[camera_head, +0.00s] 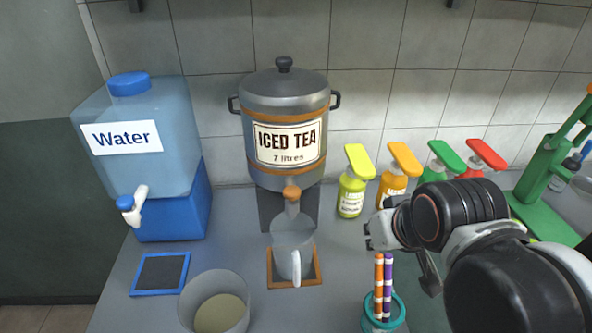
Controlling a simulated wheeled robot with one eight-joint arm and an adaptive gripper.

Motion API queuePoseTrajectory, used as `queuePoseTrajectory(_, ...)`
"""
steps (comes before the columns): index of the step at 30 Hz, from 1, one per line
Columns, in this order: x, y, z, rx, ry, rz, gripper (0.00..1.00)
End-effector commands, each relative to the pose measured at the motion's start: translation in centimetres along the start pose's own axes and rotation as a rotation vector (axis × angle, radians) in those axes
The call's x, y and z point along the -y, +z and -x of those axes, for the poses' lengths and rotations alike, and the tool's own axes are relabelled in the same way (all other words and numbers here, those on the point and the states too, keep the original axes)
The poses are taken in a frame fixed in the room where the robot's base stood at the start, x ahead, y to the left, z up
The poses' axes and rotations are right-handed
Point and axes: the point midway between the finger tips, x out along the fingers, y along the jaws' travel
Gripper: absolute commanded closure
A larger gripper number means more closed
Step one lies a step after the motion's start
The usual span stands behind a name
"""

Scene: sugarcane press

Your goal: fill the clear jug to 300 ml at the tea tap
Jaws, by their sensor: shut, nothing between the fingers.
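The clear jug (292,252) stands upright on an orange-rimmed drip tray (291,283), under the tea tap (292,194). Its white handle faces the front. I cannot tell whether there is any liquid in it, and no level marks can be read. The iced tea urn (284,115), labelled "ICED TEA 7 litres", stands behind it with its lid on. My gripper (372,233) is shut and empty, to the right of the jug and apart from it, pointing left.
A blue water dispenser (178,211) with a white tap stands at the left, beside a dark blue-rimmed mat (160,272). A wide container (213,303) with pale contents is at the front. Several pump bottles (352,190) line the back right. A teal-rimmed holder (383,314) with striped sticks stands below my gripper.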

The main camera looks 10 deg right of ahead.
Motion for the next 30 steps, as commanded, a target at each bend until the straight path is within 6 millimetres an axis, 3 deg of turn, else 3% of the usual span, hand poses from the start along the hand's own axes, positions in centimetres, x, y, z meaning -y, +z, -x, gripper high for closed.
queuePoseTrajectory(6,2.1,-6.2,4.1,0.107,-0.028,-0.014,1.0)
queuePoseTrajectory(18,7.4,-15.8,8.3,0.351,-0.049,-0.037,1.0)
queuePoseTrajectory(24,10.2,-19.1,9.2,0.461,-0.041,-0.042,1.0)
queuePoseTrajectory(30,11.9,-20.6,9.3,0.528,-0.031,-0.045,1.0)
